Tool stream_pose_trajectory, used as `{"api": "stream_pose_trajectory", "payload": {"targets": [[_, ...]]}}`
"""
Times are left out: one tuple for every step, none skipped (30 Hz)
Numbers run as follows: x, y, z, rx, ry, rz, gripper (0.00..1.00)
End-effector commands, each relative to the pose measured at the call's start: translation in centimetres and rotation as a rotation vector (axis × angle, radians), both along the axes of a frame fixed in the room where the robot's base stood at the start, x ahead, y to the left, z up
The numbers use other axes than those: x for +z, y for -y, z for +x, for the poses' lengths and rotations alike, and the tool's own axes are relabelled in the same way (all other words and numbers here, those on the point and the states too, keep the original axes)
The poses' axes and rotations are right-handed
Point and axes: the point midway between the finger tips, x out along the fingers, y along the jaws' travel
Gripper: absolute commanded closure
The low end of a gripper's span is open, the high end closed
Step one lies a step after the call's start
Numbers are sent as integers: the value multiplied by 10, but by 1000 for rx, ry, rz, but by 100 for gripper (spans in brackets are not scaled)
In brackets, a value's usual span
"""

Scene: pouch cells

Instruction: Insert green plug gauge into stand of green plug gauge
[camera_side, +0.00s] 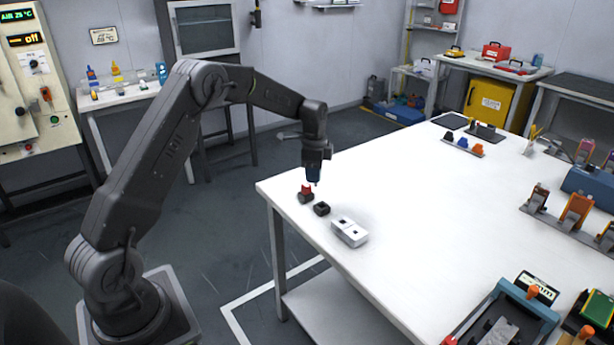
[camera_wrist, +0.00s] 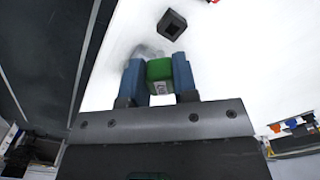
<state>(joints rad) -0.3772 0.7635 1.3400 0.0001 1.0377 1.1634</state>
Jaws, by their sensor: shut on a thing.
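The green plug gauge (camera_wrist: 160,70) is a green block with a grey lower part, seen in the wrist view. My gripper (camera_wrist: 159,78) is shut on it, with one blue finger on each side. In the side view my gripper (camera_side: 314,180) points down above the near left corner of the white table; the plug is too small to make out there. A black stand with an empty square hole (camera_side: 321,209) sits on the table just below and right of my gripper. It also shows ahead of the fingers in the wrist view (camera_wrist: 171,24), apart from the plug.
A red piece in a dark base (camera_side: 306,194) stands left of the empty stand, close under my gripper. A white block with two dark openings (camera_side: 349,232) lies to the right. The table's edge (camera_side: 268,198) is close on the left. The table middle is clear.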

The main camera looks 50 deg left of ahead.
Motion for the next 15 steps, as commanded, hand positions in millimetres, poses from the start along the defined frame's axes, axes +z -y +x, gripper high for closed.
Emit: {"api": "stream_pose_trajectory", "payload": {"targets": [[-4, 1, 8, -1, -1, -1, 100], [-5, 1, 12, -1, -1, -1, 100], [-6, 1, 16, 0, 0, 0, 100], [-7, 1, 18, 0, 0, 0, 100], [-8, 1, 20, 0, 0, 0, 100], [-8, 1, 22, 1, 0, 0, 100], [-9, 1, 23, 1, -1, -1, 100], [-9, 1, 23, 1, -1, 0, 100], [-9, 1, 24, 1, -1, 0, 100], [-9, 1, 24, 1, -1, -1, 100], [-9, 1, 24, 1, -1, -1, 100], [-9, 1, 23, 1, -1, -1, 100], [-9, 1, 23, 1, -1, -1, 100], [-9, 1, 23, 1, -1, -1, 100], [-9, 1, 23, 1, -1, -1, 100]]}}
